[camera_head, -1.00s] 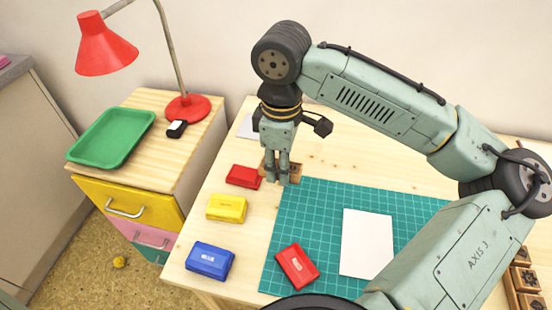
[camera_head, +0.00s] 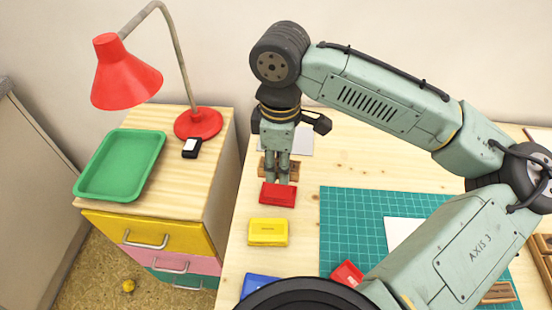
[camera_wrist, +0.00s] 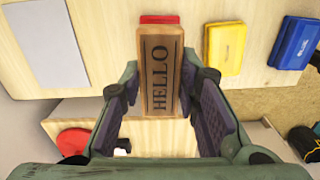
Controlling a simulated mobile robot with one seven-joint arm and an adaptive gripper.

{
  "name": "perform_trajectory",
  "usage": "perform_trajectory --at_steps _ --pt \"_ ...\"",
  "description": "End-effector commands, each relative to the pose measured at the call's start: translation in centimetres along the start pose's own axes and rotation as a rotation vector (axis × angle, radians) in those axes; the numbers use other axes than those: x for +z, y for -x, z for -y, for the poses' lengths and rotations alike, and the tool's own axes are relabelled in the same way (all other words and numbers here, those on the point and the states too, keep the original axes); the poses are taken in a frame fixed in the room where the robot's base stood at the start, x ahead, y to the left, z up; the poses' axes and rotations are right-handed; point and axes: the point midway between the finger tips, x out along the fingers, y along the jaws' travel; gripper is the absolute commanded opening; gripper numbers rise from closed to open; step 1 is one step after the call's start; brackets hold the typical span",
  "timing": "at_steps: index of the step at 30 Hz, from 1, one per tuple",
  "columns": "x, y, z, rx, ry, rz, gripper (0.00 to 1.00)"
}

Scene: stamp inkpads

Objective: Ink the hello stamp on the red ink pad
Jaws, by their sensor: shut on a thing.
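My gripper (camera_head: 277,181) is shut on the wooden hello stamp. In the wrist view the stamp (camera_wrist: 160,75) stands between my two fingers (camera_wrist: 162,105), its HELLO label facing the camera. In the head view its brown wood (camera_head: 293,171) shows around my fingertips. The red ink pad (camera_head: 277,195) lies on the table just in front of the stamp; in the wrist view only a red strip of it (camera_wrist: 160,19) shows behind the stamp. I cannot tell whether stamp and pad touch. Another red case (camera_head: 346,273) lies on the green mat, partly hidden by my arm.
A yellow pad (camera_head: 268,232) and a blue pad (camera_head: 259,286) lie in front of the red one. The green cutting mat (camera_head: 350,215) with white paper (camera_head: 402,231) is at right. A drawer unit at left bears a green tray (camera_head: 121,166) and red lamp (camera_head: 198,123).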

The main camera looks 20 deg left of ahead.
Motion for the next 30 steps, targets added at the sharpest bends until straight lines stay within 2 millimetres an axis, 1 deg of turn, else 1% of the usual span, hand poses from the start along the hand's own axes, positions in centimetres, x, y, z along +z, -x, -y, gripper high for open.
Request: perform_trajectory --at_steps 4,8,14,21,24,30 --pt "0.1 -0.1 0.0 0.000 0.001 0.000 0.09" --pt "0.1 -0.7 0.1 0.000 0.001 0.000 0.09" --pt "0.1 -2.5 0.1 0.000 0.001 0.001 0.09" --pt "0.1 -5.0 0.0 0.002 0.001 0.002 0.09" --pt "0.1 -5.7 0.0 0.002 0.001 0.002 0.09" --pt "0.1 -6.0 0.0 0.002 0.001 0.002 0.09"
